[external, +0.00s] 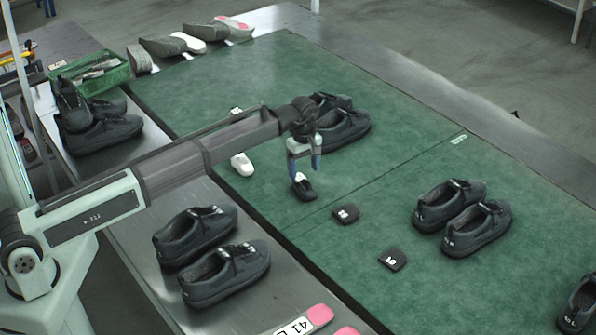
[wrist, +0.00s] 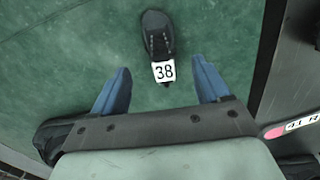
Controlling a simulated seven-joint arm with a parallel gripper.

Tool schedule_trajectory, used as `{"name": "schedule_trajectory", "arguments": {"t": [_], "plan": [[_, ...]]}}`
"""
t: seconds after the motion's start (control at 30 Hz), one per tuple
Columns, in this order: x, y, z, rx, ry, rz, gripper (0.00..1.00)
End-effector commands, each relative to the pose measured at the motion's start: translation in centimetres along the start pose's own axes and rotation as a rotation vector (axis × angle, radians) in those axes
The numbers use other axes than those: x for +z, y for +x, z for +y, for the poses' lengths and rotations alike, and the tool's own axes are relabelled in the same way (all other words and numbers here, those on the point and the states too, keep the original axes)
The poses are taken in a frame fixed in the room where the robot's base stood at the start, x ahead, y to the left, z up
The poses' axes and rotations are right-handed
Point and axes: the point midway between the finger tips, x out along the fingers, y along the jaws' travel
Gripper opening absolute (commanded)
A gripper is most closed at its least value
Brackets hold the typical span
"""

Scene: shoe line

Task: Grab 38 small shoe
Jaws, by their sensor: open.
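The small dark shoe (external: 303,188) stands on the green mat, just below my gripper in the external view. In the wrist view the small shoe (wrist: 157,30) lies at the top centre, with a white tag (wrist: 164,71) reading 38 at its near end. My gripper (external: 304,168) is open, with its blue fingers pointing down. In the wrist view the gripper (wrist: 162,80) has one finger on each side of the tag's line, with clear mat between them. The fingers do not touch the shoe.
A small white shoe (external: 242,164) stands to the left. Large dark shoes (external: 342,128) stand close behind my gripper. Two dark pads (external: 346,213) (external: 392,259) lie to the right. More dark shoes (external: 225,272) stand on the metal table in front. Open green mat (external: 420,130) lies to the right.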

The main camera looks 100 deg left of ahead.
Motion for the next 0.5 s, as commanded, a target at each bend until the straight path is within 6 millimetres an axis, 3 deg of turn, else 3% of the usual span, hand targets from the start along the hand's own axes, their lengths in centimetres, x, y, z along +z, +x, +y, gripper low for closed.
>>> {"name": "schedule_trajectory", "arguments": {"t": [0.37, 0.5], "plan": [[-0.2, 2.7, -0.1, 0.000, 0.000, 0.000, 0.76], [-0.5, 4.5, -0.3, -0.001, 0.000, 0.000, 0.76]]}}
